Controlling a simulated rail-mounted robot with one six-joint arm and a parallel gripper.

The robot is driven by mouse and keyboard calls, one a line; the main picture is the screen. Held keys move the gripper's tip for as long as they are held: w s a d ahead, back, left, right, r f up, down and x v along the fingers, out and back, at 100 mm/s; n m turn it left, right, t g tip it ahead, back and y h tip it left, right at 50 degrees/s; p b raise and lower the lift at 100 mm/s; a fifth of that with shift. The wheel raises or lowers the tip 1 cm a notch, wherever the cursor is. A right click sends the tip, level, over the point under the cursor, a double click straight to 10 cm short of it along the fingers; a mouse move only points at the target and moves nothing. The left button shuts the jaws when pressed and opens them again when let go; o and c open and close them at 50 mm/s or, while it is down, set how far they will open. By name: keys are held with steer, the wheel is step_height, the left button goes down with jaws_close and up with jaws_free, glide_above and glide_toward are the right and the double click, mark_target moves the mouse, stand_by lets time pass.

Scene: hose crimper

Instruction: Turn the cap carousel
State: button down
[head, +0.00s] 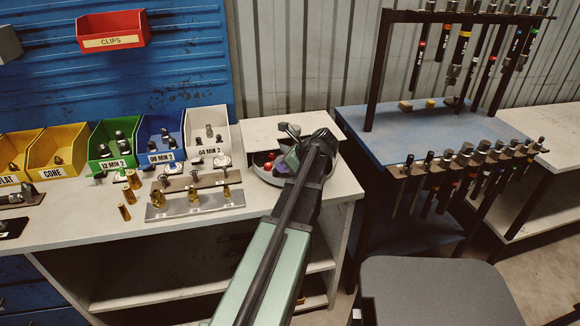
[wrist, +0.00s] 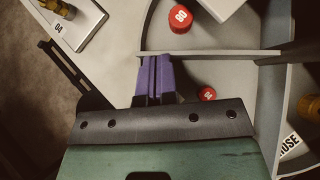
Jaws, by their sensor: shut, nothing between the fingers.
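The cap carousel (head: 267,180) is a round grey tray at the right end of the bench, partly hidden by my arm. In the wrist view its grey divider wall (wrist: 215,54) runs across the middle, with a curved wall on the right. A red cap (wrist: 181,18) lies beyond the divider and another red cap (wrist: 207,93) lies on the near side. My gripper (wrist: 154,62) is over the carousel, its purple fingers shut together and empty. The fingertips are at the left part of the divider; I cannot tell whether they touch it. It also shows in the head view (head: 292,158).
Coloured bins (head: 113,148) line the back of the bench. A metal rack with brass fittings (head: 193,203) stands left of the carousel. A blue table (head: 425,128) with hanging tools is on the right. A grey stool-like block (head: 430,290) stands in front.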

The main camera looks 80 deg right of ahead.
steer(key=shift+s+a, duration=0.25)
steer(key=shift+s, duration=0.1)
steer(key=s, duration=0.1)
steer(key=s+a, duration=0.1)
steer(key=s+r+p, duration=0.1)
steer(key=shift+s+a, duration=0.25)
steer(key=shift+a, duration=0.1)
steer(key=p+v, duration=0.5)
steer(key=v, duration=0.3)
steer(key=shift+s+a+p, duration=0.25)
steer(key=shift+a+p, duration=0.15)
steer(key=shift+r, duration=0.15)
